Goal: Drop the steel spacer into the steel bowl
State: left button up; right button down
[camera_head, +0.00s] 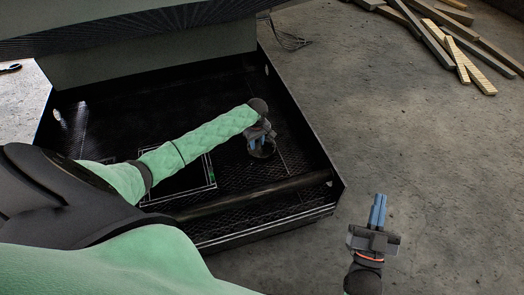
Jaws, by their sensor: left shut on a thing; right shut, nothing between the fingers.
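The steel bowl (263,154) is small and dark and sits inside the black enclosure, right of its middle. My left gripper (257,142) is directly over the bowl in this view and covers part of it. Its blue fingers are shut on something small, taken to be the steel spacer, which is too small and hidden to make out. I cannot tell how far the fingers are above the bowl. My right gripper (378,211) is shut and empty, with its blue fingers together, over the concrete floor right of the enclosure.
The black enclosure (322,160) has raised side walls and a dark bar (255,196) along its front. A white-edged dark panel (190,180) lies inside, partly behind my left arm. Wooden planks (440,45) lie at the top right. The floor between is clear.

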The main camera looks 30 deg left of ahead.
pick_arm(q)
jog(key=shift+f, duration=0.15)
pick_arm(e)
jog(key=shift+t+y, duration=0.3)
jog(key=shift+t, duration=0.6)
jog(key=shift+s+d+r, duration=0.1)
jog(key=shift+s+r, duration=0.15)
jog(key=shift+r, duration=0.55)
jog(key=shift+s+d+r, duration=0.15)
jog(key=shift+s+r, duration=0.1)
jog(key=shift+r, duration=0.6)
jog(key=shift+s+d+r, duration=0.1)
jog(key=shift+s+r, duration=0.15)
jog(key=shift+r, duration=0.55)
pick_arm(q)
jog(key=o, duration=1.2)
jog(key=shift+r, duration=0.35)
notch_tip(320, 180, up, 6)
jog(key=shift+r+p, duration=0.25)
jog(key=shift+p, duration=0.35)
jog(key=shift+r, duration=0.3)
pick_arm(e)
notch_tip(320, 180, down, 18)
jog(key=w+a+g+h, duration=0.1)
jog(key=w+g, duration=0.1)
jog(key=g, duration=0.4)
jog(key=shift+w+a+f+g+h, duration=0.15)
jog(key=shift+a+g+h, duration=0.15)
jog(key=shift+g+h, duration=0.1)
